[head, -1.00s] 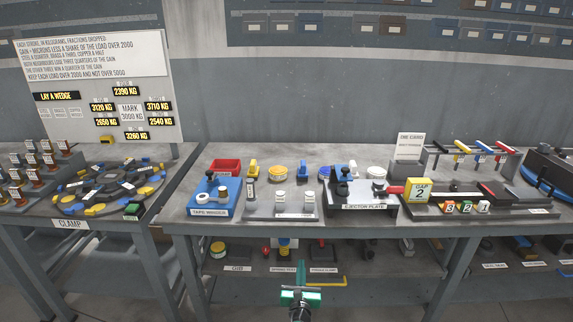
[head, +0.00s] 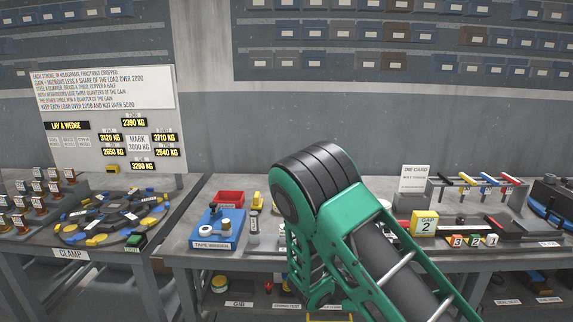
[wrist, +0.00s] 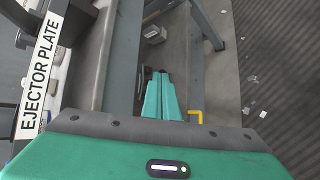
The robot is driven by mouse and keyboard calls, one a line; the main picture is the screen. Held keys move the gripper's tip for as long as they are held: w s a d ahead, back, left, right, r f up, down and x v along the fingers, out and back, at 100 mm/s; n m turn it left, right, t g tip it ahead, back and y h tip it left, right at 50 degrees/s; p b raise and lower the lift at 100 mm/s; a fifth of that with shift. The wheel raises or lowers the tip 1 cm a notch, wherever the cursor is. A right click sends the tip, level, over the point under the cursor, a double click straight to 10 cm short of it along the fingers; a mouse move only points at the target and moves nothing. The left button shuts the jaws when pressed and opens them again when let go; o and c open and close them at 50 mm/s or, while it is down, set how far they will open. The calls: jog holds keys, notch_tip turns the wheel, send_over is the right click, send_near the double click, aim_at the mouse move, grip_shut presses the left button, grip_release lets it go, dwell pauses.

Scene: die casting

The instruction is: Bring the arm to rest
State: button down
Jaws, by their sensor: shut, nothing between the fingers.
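My gripper (wrist: 160,77) shows in the wrist view with its two green fingers shut together and nothing between them. It hangs over the floor side of the bench, with bench legs and a lower shelf beneath and around it. It is apart from the bench top, and I see no contact. In the head view my green and black arm is folded up in the middle of the picture. The gripper itself cannot be made out there; the arm hides much of the bench centre.
The ejector plate label (wrist: 40,75) is close on the left in the wrist view. In the head view, the tape washer block (head: 212,230), yellow gap block (head: 424,223) and clamp table's round fixture (head: 120,217) flank my arm.

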jog(key=s+d+r+m+g+y, duration=0.25)
jog(key=s+r+m+y, duration=0.85)
jog(key=s+r, duration=1.4)
jog(key=s+d+m+g+h, duration=0.2)
jog(key=s+d+m+g, duration=0.2)
jog(key=s+d+m, duration=0.5)
jog(key=s+d, duration=0.2)
jog(key=s, duration=0.3)
jog(key=shift+s+d, duration=0.35)
jog(key=shift+f, duration=0.1)
